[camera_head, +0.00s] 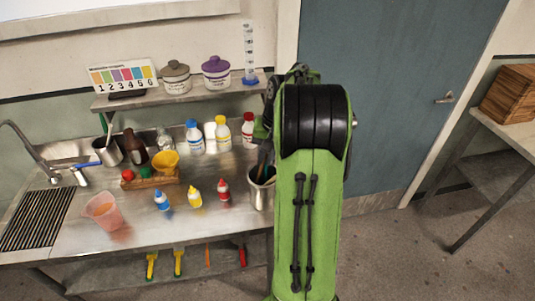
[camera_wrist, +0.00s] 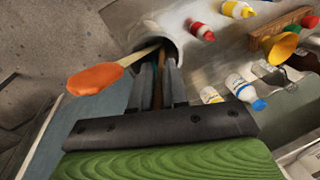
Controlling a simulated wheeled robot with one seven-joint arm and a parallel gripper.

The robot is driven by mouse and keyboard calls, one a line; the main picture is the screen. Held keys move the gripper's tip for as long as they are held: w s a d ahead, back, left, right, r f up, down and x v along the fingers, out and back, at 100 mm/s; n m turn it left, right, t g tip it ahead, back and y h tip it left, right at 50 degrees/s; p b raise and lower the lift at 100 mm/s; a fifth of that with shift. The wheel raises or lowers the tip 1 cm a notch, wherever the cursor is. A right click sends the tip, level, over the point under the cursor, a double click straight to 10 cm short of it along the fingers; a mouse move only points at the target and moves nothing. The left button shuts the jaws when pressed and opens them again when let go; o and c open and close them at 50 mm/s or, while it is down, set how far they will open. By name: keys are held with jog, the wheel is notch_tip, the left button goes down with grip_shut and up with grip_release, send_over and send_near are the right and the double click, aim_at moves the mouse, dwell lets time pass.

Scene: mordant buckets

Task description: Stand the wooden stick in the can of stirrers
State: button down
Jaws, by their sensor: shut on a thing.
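The metal can of stirrers (camera_head: 261,198) stands at the right end of the steel counter, partly covered by my arm. In the wrist view its rim (camera_wrist: 182,41) lies just beyond my fingertips. My gripper (camera_wrist: 160,72) is shut on a thin brown wooden stick (camera_wrist: 159,88). The stick points toward the can, and its far end seems to be within the mouth; whether it touches the bottom is hidden. A spatula with an orange head (camera_wrist: 95,78) and a pale handle leans out of the can, beside my left finger. A darker stirrer also shows in the mouth.
Another metal can (camera_head: 107,152) with a pale stick stands by the sink. Small dropper bottles (camera_head: 195,193), white bottles (camera_head: 194,137) and a wooden rack with a yellow funnel (camera_head: 165,161) stand left of the can. A shelf (camera_head: 135,101) hangs above.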

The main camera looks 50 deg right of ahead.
jog(key=c, duration=1.1)
grip_release()
jog(key=shift+o, duration=0.2)
jog(key=shift+r, duration=0.1)
jog(key=p+v, duration=0.6)
jog(key=v, duration=0.9)
jog(key=shift+r+p, duration=0.3)
jog(key=shift+p, duration=0.05)
jog(key=shift+f, duration=0.1)
